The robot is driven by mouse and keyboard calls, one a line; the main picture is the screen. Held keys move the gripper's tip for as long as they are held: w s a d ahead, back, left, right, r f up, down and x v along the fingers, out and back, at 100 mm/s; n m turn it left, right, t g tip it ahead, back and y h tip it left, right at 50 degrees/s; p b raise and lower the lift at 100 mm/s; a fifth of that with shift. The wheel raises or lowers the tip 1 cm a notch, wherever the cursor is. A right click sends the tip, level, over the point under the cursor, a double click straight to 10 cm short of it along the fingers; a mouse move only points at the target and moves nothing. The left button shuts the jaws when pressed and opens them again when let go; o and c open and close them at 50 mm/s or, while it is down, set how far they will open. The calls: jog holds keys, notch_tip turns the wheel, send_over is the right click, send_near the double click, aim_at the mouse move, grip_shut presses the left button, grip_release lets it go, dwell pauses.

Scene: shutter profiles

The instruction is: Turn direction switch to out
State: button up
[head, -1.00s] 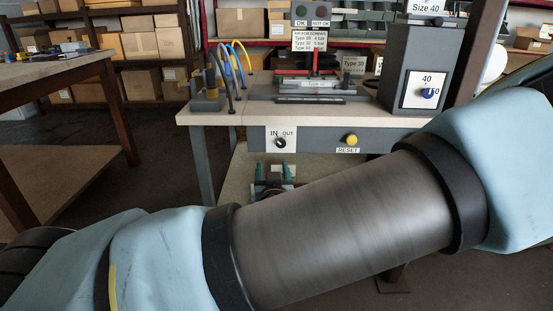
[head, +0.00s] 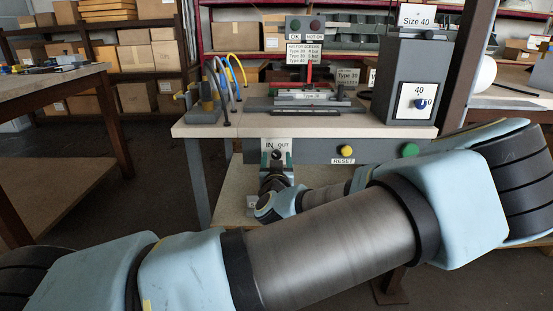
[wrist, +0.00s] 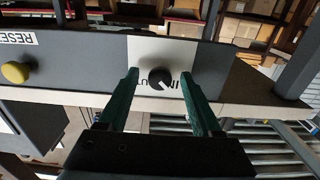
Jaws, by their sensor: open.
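The direction switch is a round black knob (wrist: 160,78) on a white plate marked IN and OUT, on the front of the grey panel. The wrist view shows it upside down; a pale mark on the knob appears to point toward IN. In the head view the knob (head: 276,154) shows between my fingers. My gripper (wrist: 160,73) is open, with one green finger on each side of the knob. I cannot tell whether the fingers touch it. My gripper also shows in the head view (head: 276,160), in front of the plate.
A yellow RESET button (head: 346,150) and a green button (head: 410,150) are on the same panel, to the right. The workbench top (head: 205,130) above carries a fixture and a grey box (head: 412,80) with a dial. My arm crosses the foreground.

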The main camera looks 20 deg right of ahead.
grip_shut()
dwell(0.6)
